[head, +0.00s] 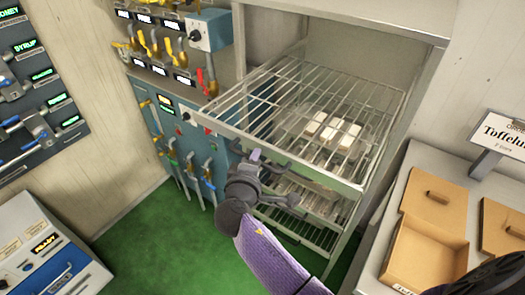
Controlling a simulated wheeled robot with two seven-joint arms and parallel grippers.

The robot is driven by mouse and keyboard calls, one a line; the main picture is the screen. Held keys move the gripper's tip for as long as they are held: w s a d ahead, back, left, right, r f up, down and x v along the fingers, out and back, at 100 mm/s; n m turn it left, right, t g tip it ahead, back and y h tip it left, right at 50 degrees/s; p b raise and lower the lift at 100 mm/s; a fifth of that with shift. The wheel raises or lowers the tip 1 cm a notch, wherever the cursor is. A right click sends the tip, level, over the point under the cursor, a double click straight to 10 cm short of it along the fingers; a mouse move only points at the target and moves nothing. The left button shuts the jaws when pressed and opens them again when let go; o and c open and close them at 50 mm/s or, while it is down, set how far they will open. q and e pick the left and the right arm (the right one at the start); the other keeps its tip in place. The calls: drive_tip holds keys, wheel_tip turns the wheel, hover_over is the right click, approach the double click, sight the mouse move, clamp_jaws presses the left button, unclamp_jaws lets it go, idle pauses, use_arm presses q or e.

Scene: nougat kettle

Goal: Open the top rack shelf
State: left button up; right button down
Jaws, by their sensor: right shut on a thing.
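The top rack shelf (240,103) is a wire grid in a tall metal rack cabinet (376,42). It sticks out of the cabinet toward the front left. Several pale blocks (340,133) show through or on its grid; I cannot tell which level they lie on. My right gripper (262,164) is at the middle of the shelf's front bar, shut on its dark handle (284,168). The gripper partly hides the handle. My left gripper is not in view.
Lower wire shelves (300,232) sit under the top one. A blue panel with levers and valves (165,105) stands close on the left. A counter with open cardboard boxes (428,255) is at the right. Green floor (165,245) lies clear at the front left.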

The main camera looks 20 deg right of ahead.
drive_tip(key=shift+s+a+f, duration=0.1)
drive_tip(key=shift+s+a, duration=0.5)
drive_tip(key=shift+a, duration=0.3)
drive_tip(key=c, duration=0.6)
unclamp_jaws()
drive_tip(key=shift+c, duration=0.2)
